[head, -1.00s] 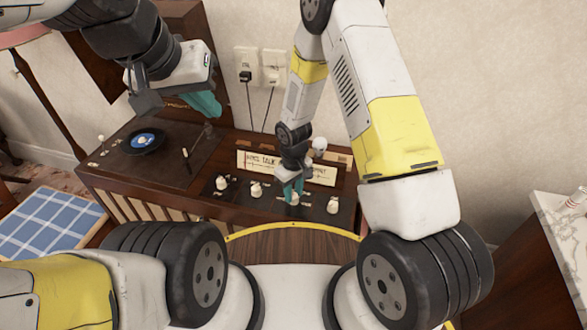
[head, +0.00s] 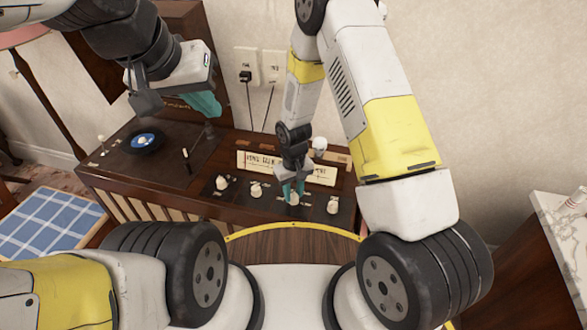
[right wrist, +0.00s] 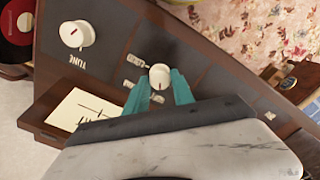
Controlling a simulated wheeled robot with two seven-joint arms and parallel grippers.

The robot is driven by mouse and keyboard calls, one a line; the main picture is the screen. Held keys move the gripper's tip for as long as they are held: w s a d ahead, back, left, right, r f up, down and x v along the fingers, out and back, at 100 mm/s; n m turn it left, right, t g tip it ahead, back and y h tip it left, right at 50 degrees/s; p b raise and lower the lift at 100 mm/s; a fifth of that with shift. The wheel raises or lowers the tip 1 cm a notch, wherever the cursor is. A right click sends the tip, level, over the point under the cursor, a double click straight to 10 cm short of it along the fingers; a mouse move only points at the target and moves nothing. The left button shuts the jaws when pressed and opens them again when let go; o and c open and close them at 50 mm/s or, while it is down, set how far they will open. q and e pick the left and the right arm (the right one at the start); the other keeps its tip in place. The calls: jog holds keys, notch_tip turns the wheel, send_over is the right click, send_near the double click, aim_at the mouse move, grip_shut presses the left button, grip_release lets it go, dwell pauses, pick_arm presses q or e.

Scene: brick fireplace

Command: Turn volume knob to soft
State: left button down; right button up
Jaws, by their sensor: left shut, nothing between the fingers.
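A row of white knobs lies along the dark front panel of the wooden radio cabinet (head: 150,187). My right gripper (head: 294,192) reaches down onto one of them, the knob (head: 293,200) second from the right. In the right wrist view this knob (right wrist: 159,76) sits between the two teal fingers, which touch it on both sides; a dark pointer line shows on it. Small labels (right wrist: 136,60) beside it are too small to read surely. My left gripper (head: 205,104) is shut and empty, above the turntable side of the cabinet.
The neighbouring knob (right wrist: 74,34) is marked TUNE. Other knobs (head: 222,183) stand close on the panel. A cream lettered dial plate (head: 258,162) is behind them. A record (head: 144,142) lies at the left of the cabinet top. A marble-topped surface (head: 565,215) is at the right.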

jog(key=o, duration=0.4)
notch_tip(320, 180, up, 8)
jog(key=shift+f, duration=0.1)
dwell(0.6)
notch_tip(320, 180, up, 11)
jog(key=m+t, duration=0.1)
send_over(294, 195)
jog(key=d, duration=0.3)
jog(key=s+d+r+m+t+y, duration=0.1)
jog(key=s+d+r+m+t, duration=0.2)
jog(key=r, duration=0.8)
jog(key=s+d+r+t, duration=0.1)
jog(key=s+d+r, duration=0.3)
jog(key=s+r, duration=0.2)
jog(key=s+d+r+m+t+y, duration=0.1)
jog(key=s+d+r, duration=0.3)
jog(key=s+r, duration=0.2)
jog(key=shift+s+r, duration=0.3)
jog(key=shift+s, duration=0.95)
